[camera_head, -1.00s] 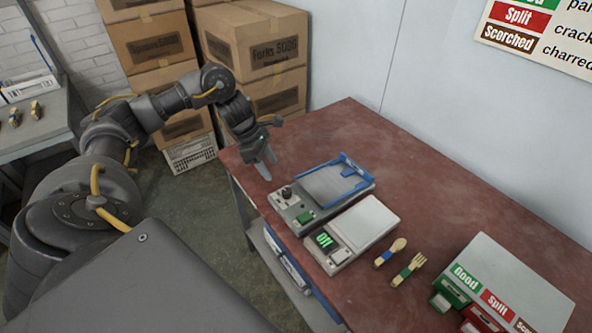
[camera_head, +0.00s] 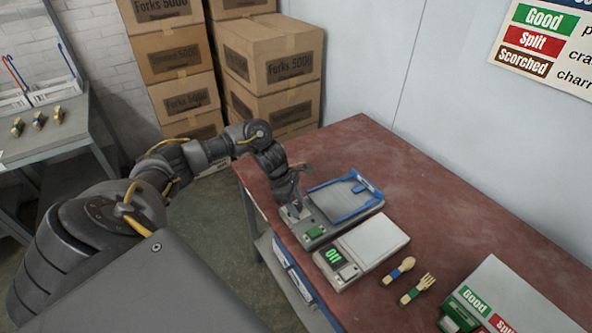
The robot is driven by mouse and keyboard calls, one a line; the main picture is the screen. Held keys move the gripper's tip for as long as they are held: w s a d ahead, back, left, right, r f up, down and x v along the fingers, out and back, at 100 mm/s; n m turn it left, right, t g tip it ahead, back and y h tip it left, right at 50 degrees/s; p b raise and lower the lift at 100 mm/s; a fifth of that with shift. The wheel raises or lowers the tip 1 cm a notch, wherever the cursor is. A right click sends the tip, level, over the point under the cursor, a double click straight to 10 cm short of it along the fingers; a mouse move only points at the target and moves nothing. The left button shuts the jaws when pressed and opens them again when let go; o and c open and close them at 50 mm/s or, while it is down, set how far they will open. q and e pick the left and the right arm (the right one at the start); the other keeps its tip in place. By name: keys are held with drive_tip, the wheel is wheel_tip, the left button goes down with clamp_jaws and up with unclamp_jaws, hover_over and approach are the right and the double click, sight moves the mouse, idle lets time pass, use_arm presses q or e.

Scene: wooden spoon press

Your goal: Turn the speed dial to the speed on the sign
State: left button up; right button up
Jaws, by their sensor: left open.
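The grey machine (camera_head: 330,220) with a blue-railed plate and a green button (camera_head: 315,232) sits near the front edge of the red table. Its dark speed dial is at the machine's left end, where my left gripper now hides it. My left gripper (camera_head: 295,211) is open and points down at the dial's spot. I cannot tell whether the fingers touch the dial. The dial's markings cannot be read, and no sign with a speed shows. My right gripper is not in view.
A white scale (camera_head: 372,242) with a green display stands beside the machine. A wooden spoon (camera_head: 398,270) and fork (camera_head: 418,289) lie right of it. A white sorting box (camera_head: 520,290) is at lower right. The red table (camera_head: 440,190) is clear behind. A grading sign (camera_head: 545,40) hangs on the wall.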

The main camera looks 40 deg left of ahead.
use_arm(q)
drive_tip(key=shift+c, duration=0.4)
drive_tip(key=c, duration=0.7)
drive_tip(key=shift+c, duration=0.8)
